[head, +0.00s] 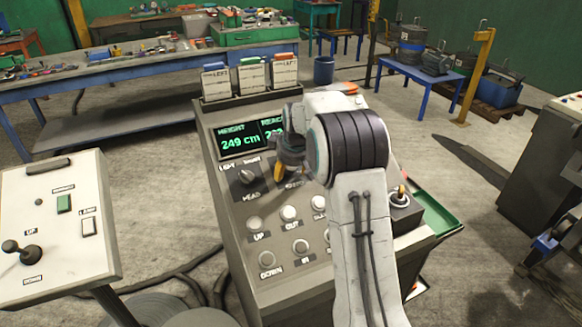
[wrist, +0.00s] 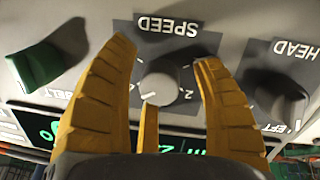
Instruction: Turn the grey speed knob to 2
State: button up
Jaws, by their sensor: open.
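The grey speed knob (wrist: 161,86) sits on a dark plate under the upside-down word SPEED in the wrist view. A pale mark shows at its lower-left edge, near the third finger. A figure that looks like 2 is printed just right of the knob. My gripper (wrist: 165,62) is open, with yellow fingers left and right of the knob and a third below it. I cannot tell whether any finger touches it. In the head view my gripper (head: 283,172) is over the control panel (head: 235,205), and my arm hides the speed knob.
A dark HEAD knob (wrist: 281,96) is right of my fingers and a green rocker switch (wrist: 40,66) is left. The head view shows the HEAD knob (head: 246,176), a height display (head: 240,141) reading 249 cm, several round buttons below, and a joystick (head: 400,197) at right.

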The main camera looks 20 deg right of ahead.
jog(key=shift+f, duration=0.15)
jog(key=c, duration=1.2)
jog(key=shift+s+f+n+b, duration=0.1)
jog(key=shift+f+n+b, duration=0.25)
jog(key=shift+n+b, duration=0.8)
jog(key=shift+d+r+n+b, duration=0.1)
jog(key=shift+r+n+b, duration=0.1)
jog(key=shift+n+b, duration=0.2)
jog(key=o, duration=1.2)
jog(key=shift+d+r, duration=0.1)
jog(key=shift+r, duration=0.05)
jog(key=shift+r, duration=0.2)
